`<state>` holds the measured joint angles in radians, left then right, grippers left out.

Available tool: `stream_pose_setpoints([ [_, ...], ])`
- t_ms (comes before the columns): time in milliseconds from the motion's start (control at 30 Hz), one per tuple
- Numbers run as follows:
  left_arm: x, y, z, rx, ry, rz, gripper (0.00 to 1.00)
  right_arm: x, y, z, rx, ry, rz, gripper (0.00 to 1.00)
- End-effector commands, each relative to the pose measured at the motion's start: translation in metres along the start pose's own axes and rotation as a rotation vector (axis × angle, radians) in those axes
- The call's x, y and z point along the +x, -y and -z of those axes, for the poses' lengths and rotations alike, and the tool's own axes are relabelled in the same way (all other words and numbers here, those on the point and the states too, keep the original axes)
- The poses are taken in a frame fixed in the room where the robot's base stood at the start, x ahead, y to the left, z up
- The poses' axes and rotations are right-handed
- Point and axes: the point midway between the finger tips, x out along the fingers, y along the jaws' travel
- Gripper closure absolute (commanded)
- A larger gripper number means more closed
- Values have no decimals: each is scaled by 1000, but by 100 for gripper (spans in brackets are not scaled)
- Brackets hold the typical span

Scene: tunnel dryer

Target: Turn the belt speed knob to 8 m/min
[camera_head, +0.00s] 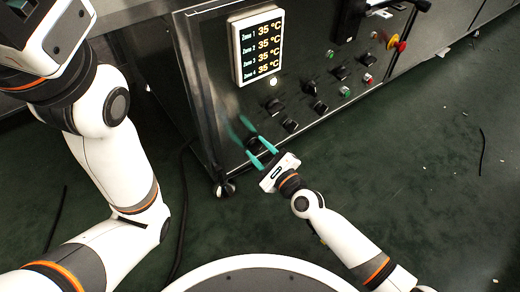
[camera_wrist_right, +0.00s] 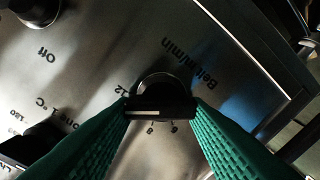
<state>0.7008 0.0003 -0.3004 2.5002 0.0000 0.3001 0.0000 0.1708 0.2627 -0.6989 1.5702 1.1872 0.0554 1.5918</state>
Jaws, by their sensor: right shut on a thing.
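The belt speed knob (camera_wrist_right: 160,88) is dark, with a flat grip bar, beside the printed words "Belt m/min" on the metal panel. In the wrist view, scale figures show below it and "12" to its upper left. Its pointer setting cannot be read. My right gripper (camera_wrist_right: 162,110) has its two green ribbed fingers on either side of the bar, shut on it. In the head view the right gripper (camera_head: 256,147) reaches the lower left corner of the control panel (camera_head: 300,130), where the knob is mostly hidden. My left arm shows at the left, but its gripper is not in view.
A display (camera_head: 258,45) above shows several zones at 35 °C. Other dark knobs, small buttons and a red and yellow emergency stop (camera_head: 397,44) sit along the panel. In the wrist view another knob (camera_wrist_right: 37,8) is at the upper left. The green floor (camera_head: 420,170) is mostly clear.

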Motion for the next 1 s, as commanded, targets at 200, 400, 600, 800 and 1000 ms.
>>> stream_pose_setpoints([
  [200,3,-1,1,0,0,0,72,0,2,1,-187,0,2,82],
  [400,7,-2,3,0,-1,0,72,0,3,1,-378,0,3,82],
  [600,13,-3,5,1,-1,0,72,0,4,1,-569,0,2,82],
  [800,20,-4,7,1,-1,0,72,0,4,1,-759,0,2,82],
  [1000,27,-6,10,1,-1,0,72,0,6,0,-936,0,3,82],
])
